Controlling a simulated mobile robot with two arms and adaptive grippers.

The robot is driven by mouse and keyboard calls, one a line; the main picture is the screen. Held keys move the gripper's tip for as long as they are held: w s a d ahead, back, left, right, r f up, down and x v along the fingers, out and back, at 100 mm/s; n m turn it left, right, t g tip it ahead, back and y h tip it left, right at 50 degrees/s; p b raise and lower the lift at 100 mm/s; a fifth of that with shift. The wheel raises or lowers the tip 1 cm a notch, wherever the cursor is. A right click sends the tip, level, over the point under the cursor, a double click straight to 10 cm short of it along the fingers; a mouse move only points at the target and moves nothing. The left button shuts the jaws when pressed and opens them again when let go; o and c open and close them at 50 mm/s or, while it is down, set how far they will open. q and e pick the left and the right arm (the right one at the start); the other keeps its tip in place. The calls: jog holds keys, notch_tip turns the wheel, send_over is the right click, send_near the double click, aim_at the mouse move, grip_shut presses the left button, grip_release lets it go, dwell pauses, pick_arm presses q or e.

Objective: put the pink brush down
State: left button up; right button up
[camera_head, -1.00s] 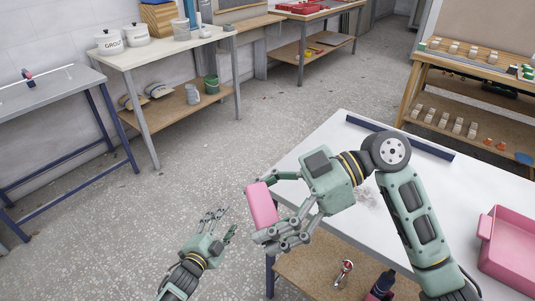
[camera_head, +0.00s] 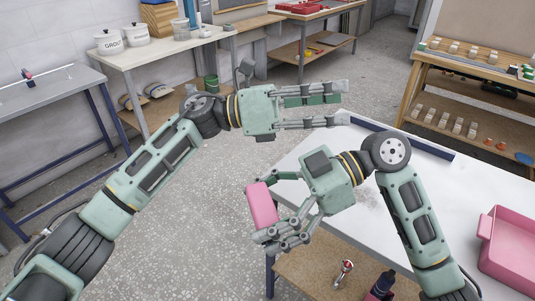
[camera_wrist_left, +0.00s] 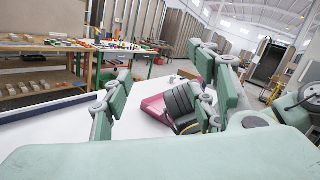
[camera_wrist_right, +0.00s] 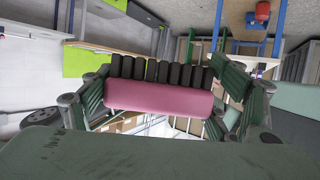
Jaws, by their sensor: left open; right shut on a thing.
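The pink brush (camera_head: 262,205) is held in my right gripper (camera_head: 266,218), off the left edge of the white-topped table (camera_head: 455,200). In the right wrist view the brush (camera_wrist_right: 158,98) lies crosswise between the fingers, with a row of black bristle tufts along it. My left gripper (camera_head: 342,104) is open and empty, fingers pointing right, near the table's far left corner in the picture. In the left wrist view its fingers stand apart with nothing between them.
A pink tray (camera_head: 507,240) stands at the table's right side. A dark blue rail (camera_head: 402,138) runs along the far edge. The table's middle is mostly clear, with my right arm above it. A lower wooden shelf (camera_head: 320,275) holds a bottle and a small red-and-silver item.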

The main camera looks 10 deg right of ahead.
pick_arm(q)
jog(key=s+d+r+m+g+y, duration=0.1)
jog(key=s+r+m+g+y, duration=0.2)
jog(key=s+m, duration=0.45)
jog(key=m+t+y, duration=0.9)
jog(key=m+y, duration=0.2)
jog(key=y, duration=0.5)
send_near(265, 203)
jog(key=f, duration=0.3)
jog(key=w+f, duration=0.1)
jog(key=f, duration=0.6)
jog(key=shift+w+d+f, duration=0.1)
jog(key=shift+w+f, duration=0.1)
jog(key=shift+w, duration=0.05)
jog(key=c, duration=1.1)
grip_shut()
pick_arm(e)
jog(key=o, duration=1.2)
